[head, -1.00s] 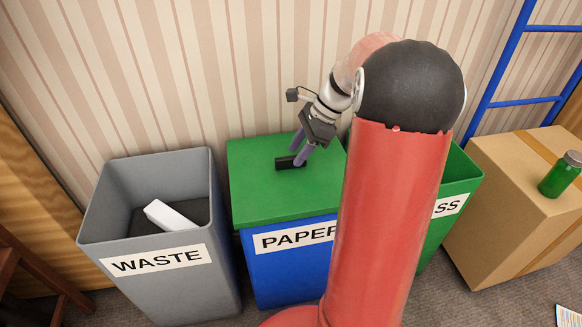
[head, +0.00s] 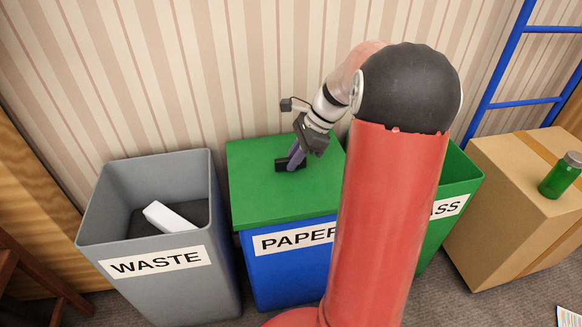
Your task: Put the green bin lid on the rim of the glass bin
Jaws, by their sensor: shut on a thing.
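The green bin lid (head: 270,199) lies flat over the top of the blue bin labelled PAPER (head: 290,271). A black handle stands on the lid. My gripper (head: 292,163) is shut on this handle from above. The glass bin (head: 459,182) is green, with the label ending "SS" showing. It stands to the right of the paper bin, and my red arm hides much of it and its rim.
A grey WASTE bin (head: 94,235) with a white block (head: 168,217) inside stands at the left. At the right are a cardboard box (head: 505,167) with a green jar (head: 560,177) on it, and a blue ladder (head: 508,50). The striped wall is close behind.

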